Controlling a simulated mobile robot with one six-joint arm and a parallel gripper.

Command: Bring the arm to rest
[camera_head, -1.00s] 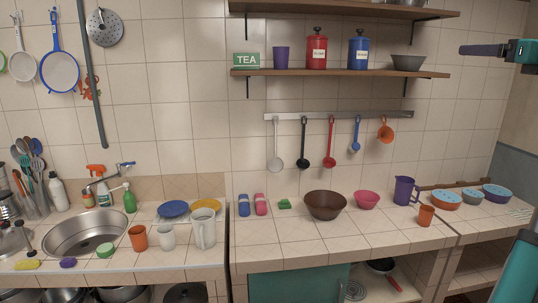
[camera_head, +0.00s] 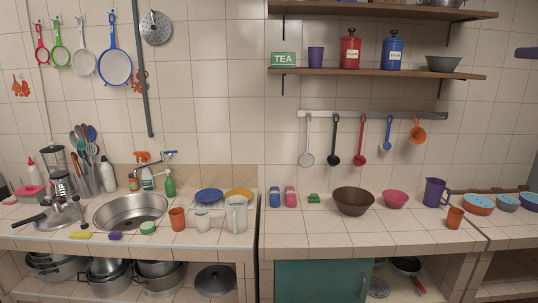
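Only the dark tip of my gripper (camera_head: 526,53) shows, at the right edge of the head view, in front of the wall tiles and level with the lower shelf. The rest of my gripper and my arm are cut off by the picture's edge. Its fingers cannot be told apart, and nothing is seen hanging from it. It appears clear of the counter.
The tiled counter (camera_head: 345,238) holds a brown bowl (camera_head: 353,201), a pink bowl (camera_head: 395,200), a purple pitcher (camera_head: 436,192) and cups. A sink (camera_head: 130,211) is at left. Ladles hang from a rail (camera_head: 373,115) below a loaded shelf (camera_head: 375,73).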

